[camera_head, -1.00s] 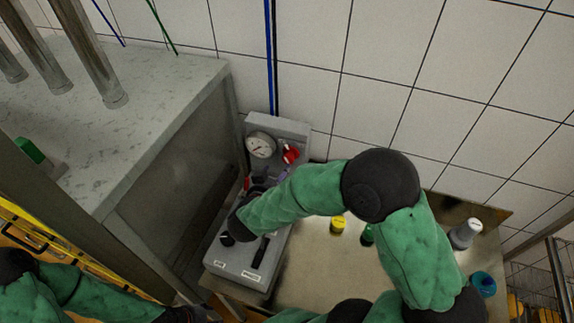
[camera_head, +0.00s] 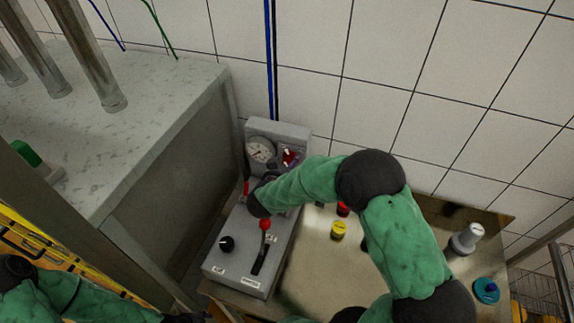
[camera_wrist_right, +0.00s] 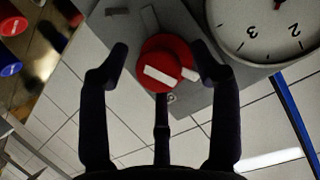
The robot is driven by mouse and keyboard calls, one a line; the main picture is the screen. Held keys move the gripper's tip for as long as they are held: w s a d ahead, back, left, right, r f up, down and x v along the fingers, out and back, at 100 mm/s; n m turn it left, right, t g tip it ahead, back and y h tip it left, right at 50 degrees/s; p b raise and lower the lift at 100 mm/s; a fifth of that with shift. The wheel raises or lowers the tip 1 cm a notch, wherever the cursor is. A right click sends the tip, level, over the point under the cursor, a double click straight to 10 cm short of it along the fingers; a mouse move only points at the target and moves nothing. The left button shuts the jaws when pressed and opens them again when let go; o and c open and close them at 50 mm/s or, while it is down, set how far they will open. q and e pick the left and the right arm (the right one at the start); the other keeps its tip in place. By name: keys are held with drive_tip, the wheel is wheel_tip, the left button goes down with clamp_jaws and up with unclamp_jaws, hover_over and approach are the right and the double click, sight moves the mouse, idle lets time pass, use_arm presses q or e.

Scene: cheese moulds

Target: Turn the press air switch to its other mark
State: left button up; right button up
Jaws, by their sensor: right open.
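The press air switch, a red round knob with a white bar (camera_head: 289,157), sits on the upright back of the grey control box (camera_head: 240,262), right of the gauge. It also shows large in the right wrist view (camera_wrist_right: 165,62). There my right gripper (camera_wrist_right: 161,60) is open, with one dark finger on each side of the red knob. I cannot tell whether the fingers touch it. In the head view my right arm hides most of this gripper. My left gripper (camera_head: 186,318) is only partly seen at the bottom edge, and its fingers are not clear.
The round gauge (camera_head: 260,149) is close beside the switch. A red-topped lever (camera_head: 265,224) and a black knob (camera_head: 227,244) are on the box top. A yellow-capped item (camera_head: 338,230) stands on the table at right. A tall grey block (camera_head: 150,140) walls the left.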

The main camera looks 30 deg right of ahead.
drive_tip(key=c, duration=1.1)
drive_tip(key=n+p, duration=0.1)
drive_tip(key=p, duration=0.2)
drive_tip(key=shift+w+r+g, duration=0.1)
drive_tip(key=shift+r+g, duration=0.2)
drive_tip(key=shift+c, duration=0.2)
drive_tip(key=shift+w+n+g+h+p, duration=0.1)
drive_tip(key=shift+n+g+h+p, duration=0.45)
drive_tip(key=shift+p, duration=0.7)
drive_tip(key=shift+n, duration=0.25)
drive_tip(key=o, duration=1.1)
drive_tip(key=shift+o, duration=0.2)
drive_tip(key=shift+f, duration=0.15)
drive_tip(key=shift+a, duration=0.1)
